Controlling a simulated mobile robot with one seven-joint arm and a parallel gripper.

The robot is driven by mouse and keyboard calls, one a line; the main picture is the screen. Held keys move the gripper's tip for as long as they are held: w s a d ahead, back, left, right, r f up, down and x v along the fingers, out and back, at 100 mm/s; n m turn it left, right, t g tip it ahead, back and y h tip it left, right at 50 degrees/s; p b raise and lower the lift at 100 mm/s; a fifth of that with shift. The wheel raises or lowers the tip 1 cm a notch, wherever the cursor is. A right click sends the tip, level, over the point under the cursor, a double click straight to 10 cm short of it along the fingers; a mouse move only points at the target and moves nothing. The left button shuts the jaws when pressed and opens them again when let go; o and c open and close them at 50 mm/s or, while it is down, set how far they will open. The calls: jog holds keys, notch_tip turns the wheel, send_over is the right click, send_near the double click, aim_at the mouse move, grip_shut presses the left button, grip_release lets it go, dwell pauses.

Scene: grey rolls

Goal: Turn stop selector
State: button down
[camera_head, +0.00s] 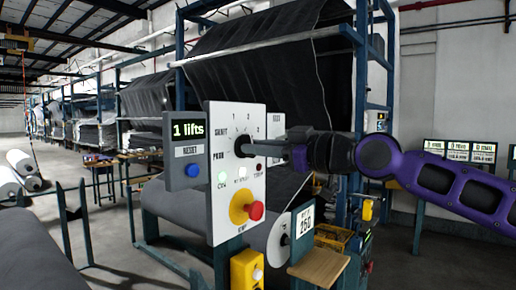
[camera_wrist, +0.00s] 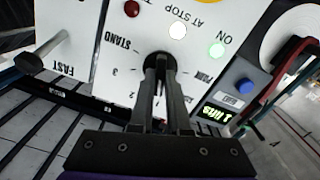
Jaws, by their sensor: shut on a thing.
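The stop selector is a black rotary knob (camera_head: 241,146) on a white control panel (camera_head: 222,122), with numbered positions around it. In the wrist view the knob (camera_wrist: 157,59) sits between my fingertips, partly hidden by them; its pointer direction is not clear. My gripper (camera_head: 257,148) reaches in from the right and is shut on the knob; its fingers (camera_wrist: 161,78) also show in the wrist view. The wrist view is upside down, with "STAND", "3" and "2" readable around the knob.
A red mushroom button (camera_head: 255,211) on a yellow base sits below the knob. A grey box (camera_head: 184,150) at the panel's left has a display reading "1 lifts" and a blue RESET button (camera_head: 192,170). A green light (camera_wrist: 217,50) is lit. Grey rolls and racks stand behind.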

jog(key=shift+w+d+m+b, duration=0.1)
jog(key=shift+m+b, duration=1.6)
jog(key=shift+m, duration=2.15)
jog(key=shift+w+m+b, duration=0.1)
jog(key=shift+m+b, duration=1.55)
jog(key=shift+m, duration=2.2)
jog(key=c, duration=0.9)
grip_release()
